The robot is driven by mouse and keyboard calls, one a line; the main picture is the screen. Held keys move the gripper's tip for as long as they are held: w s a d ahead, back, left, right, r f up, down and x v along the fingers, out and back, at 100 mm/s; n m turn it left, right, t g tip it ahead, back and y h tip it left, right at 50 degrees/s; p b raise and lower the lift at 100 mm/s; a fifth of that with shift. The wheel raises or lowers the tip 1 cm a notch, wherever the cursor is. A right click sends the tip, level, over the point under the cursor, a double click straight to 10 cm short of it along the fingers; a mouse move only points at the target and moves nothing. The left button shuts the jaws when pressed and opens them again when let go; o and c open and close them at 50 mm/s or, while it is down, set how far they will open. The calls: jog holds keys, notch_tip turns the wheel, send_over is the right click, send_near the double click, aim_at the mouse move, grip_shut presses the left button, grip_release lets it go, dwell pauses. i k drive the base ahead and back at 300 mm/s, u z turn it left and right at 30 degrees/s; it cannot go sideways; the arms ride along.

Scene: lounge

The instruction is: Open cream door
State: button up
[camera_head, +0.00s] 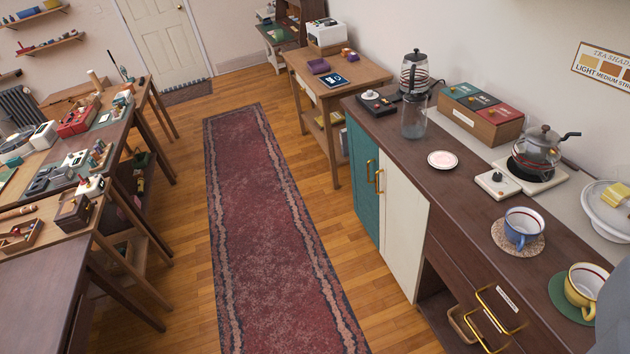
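The cream door (403,232) is a tall panel on the front of the dark wood counter, right of centre. It looks shut, standing flush beside a teal door (364,190). A brass handle (379,181) sits on the cream door near its left edge, next to the teal door's own brass handle (369,172). My gripper's fingers do not show. A grey shape cut off at the lower right edge may be part of my arm. Nothing is seen touching the cream door.
The wooden floor and a long red rug (265,220) are clear in front of the counter. Cluttered worktables (75,235) stand on the left. A brass drawer handle (502,309) projects at the lower right. Cups, a glass kettle (538,147) and a coffee press stand on the counter.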

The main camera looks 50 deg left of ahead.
aim_at(404, 213)
jog(key=u, duration=2)
jog(key=i, duration=2.2)
jog(key=z, duration=2.8)
jog(key=k, duration=0.3)
jog(key=z, duration=0.05)
